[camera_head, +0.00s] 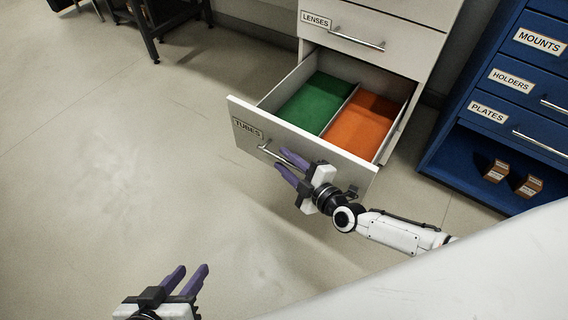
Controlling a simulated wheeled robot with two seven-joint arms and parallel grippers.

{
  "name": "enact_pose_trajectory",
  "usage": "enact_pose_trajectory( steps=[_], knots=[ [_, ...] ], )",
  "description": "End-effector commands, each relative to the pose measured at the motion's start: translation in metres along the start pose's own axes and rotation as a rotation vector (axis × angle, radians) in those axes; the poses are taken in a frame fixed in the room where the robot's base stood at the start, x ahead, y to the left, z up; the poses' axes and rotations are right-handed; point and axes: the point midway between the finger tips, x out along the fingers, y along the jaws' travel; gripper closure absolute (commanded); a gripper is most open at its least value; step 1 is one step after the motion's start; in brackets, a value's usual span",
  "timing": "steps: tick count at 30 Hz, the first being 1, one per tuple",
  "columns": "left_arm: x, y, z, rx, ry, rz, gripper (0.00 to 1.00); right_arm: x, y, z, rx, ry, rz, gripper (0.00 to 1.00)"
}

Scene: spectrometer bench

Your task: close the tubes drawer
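The tubes drawer (246,126) is the pulled-out white drawer low in the white cabinet, with a TUBES label on its front and a bar handle (266,151). My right gripper (280,160) is at the drawer front by the handle, its purple fingers apart. Part of the handle is hidden behind the fingers, and I cannot tell whether they touch it. My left gripper (193,267) is low at the left over the floor, away from the drawer, open and empty.
The drawer holds a green section (312,103) and an orange section (361,122). The LENSES drawer (345,38) above is shut. A blue cabinet (505,80) stands at right, with small brown boxes (528,186) on its bottom shelf. Floor at left is clear.

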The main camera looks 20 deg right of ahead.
Motion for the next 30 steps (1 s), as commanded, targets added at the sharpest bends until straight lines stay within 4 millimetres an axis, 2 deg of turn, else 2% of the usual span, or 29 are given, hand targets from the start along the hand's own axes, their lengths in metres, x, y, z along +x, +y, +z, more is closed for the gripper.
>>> enact_pose_trajectory(
  steps=[3,11,16,17,25,30],
  knots=[
    [0.003,0.0011,0.0007,0.007,-0.009,0.007,0.69,0.0074,-0.0003,-0.0003,-0.002,0.001,0.0,0.72],
    [0.0026,0.0017,0.0006,0.008,-0.013,0.008,0.69,0.0083,0.0001,-0.0009,0.0,0.001,-0.001,0.72],
    [0.0026,0.0016,0.0005,0.008,-0.013,0.008,0.69,0.0082,0.0001,-0.0008,0.0,0.001,-0.001,0.97],
    [0.0026,0.0015,0.0005,0.008,-0.013,0.008,0.69,0.0081,0.0001,-0.0008,0.0,0.001,-0.001,1.0],
    [0.0029,0.0012,0.0007,0.007,-0.013,0.007,0.69,0.008,0.0004,-0.0002,0.0,0.001,-0.001,1.0],
    [0.0051,0.0012,0.0048,0.008,-0.022,0.01,0.69,0.008,0.0043,0.0079,-0.002,0.0,0.0,1.0]
  ],
)
